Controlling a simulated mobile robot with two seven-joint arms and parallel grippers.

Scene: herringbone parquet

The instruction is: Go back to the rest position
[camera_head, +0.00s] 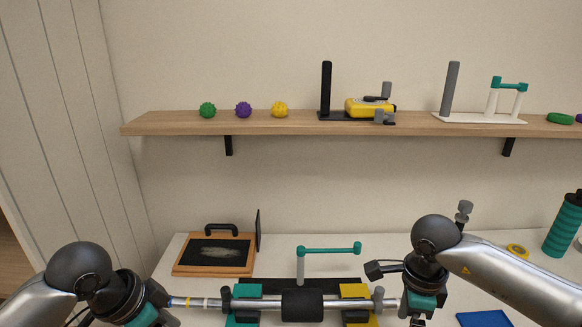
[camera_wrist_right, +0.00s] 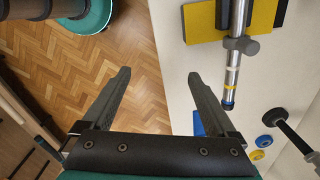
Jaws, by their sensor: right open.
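My right gripper (camera_wrist_right: 162,92) is open with nothing between its fingers in the right wrist view. It is beside the metal bar's end and over the table's edge. In the head view the right gripper (camera_head: 393,285) is at the bar's right end. My left gripper (camera_head: 158,296) is by the bar's left end; its fingers are mostly hidden, so I cannot tell whether it grips the bar. The metal bar (camera_head: 206,303) has coloured bands and a black sleeve, and lies across a teal block (camera_head: 246,290) and a yellow block (camera_head: 356,292). The bar's banded end (camera_wrist_right: 232,88) shows in the wrist view.
The white table (camera_head: 285,262) holds a wooden-framed case (camera_head: 182,267), a teal-armed stand (camera_head: 300,264), a teal bottle (camera_head: 562,228), a yellow ring (camera_head: 517,251) and a blue mat (camera_head: 484,319). A wall shelf (camera_head: 165,125) is behind. Parquet floor (camera_wrist_right: 125,55) lies below the right gripper.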

